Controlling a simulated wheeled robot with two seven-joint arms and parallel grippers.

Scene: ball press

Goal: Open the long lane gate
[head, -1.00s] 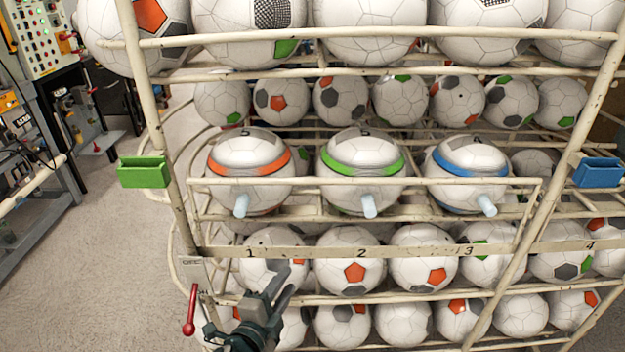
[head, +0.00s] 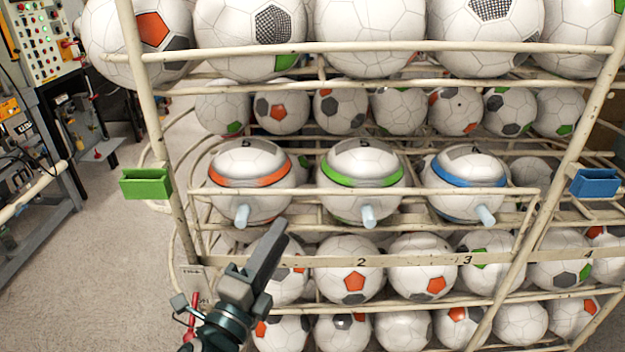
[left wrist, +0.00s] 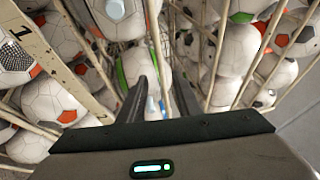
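The white rack holds rows of soccer balls, and a numbered rail (head: 410,259) crosses its lower front. A red-handled lever (head: 192,313) sits at the rack's lower left, partly hidden behind my left gripper; a small lettered plate (head: 192,272) is above it. I cannot tell which part is the long lane gate. My left gripper (head: 277,232) is in front of the rail's left part, hiding the number 1. In the left wrist view its two fingers (left wrist: 158,98) are apart, with a banded ball and pale peg visible beyond them. My right gripper is not in view.
Three banded balls, orange (head: 249,180), green (head: 362,180) and blue (head: 467,183), sit behind a wire frame with pale blue pegs. A green bin (head: 145,184) and a blue bin (head: 595,183) hang on the posts. Floor (head: 90,240) at left is clear.

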